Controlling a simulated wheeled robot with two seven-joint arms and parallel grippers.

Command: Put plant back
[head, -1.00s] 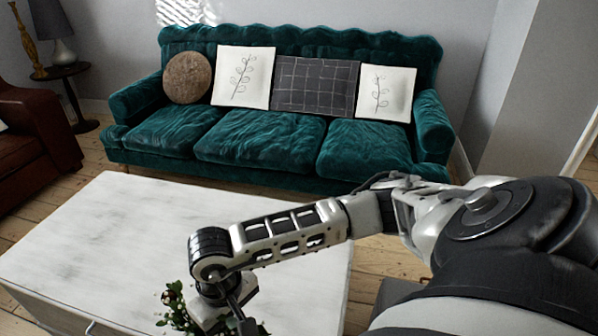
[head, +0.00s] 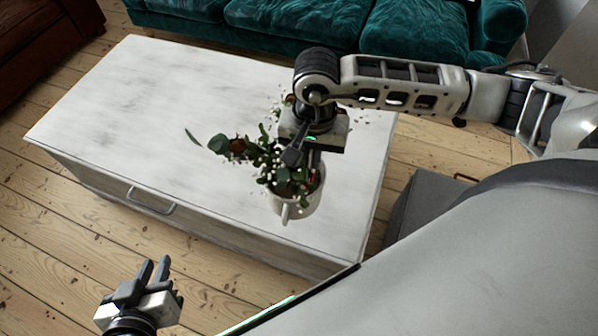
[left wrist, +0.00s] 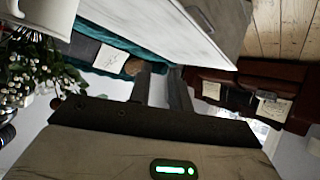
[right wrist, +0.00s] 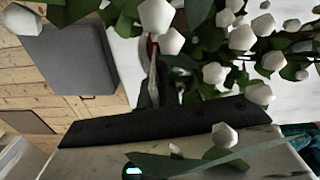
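The plant has green leaves, small white buds and reddish blooms (head: 237,146). It stands in a white mug-like pot (head: 297,208) with a handle, over the table's near right part; I cannot tell whether the pot rests on the table. My right gripper (head: 296,166) points down into the foliage at the pot. Its fingers are mostly hidden by leaves, and buds and leaves fill much of the right wrist view (right wrist: 240,72). I cannot tell whether it grips the pot. My left gripper (head: 154,269) is empty, fingers apart, over the floor before the table. The plant also shows in the left wrist view (left wrist: 42,75).
The white table (head: 150,100) has a drawer handle (head: 150,203) on its near side. Its left and middle top is bare. A teal sofa (head: 270,20) stands behind, a brown leather seat (head: 40,35) at far left. A grey block-like piece (head: 425,210) stands right of the table.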

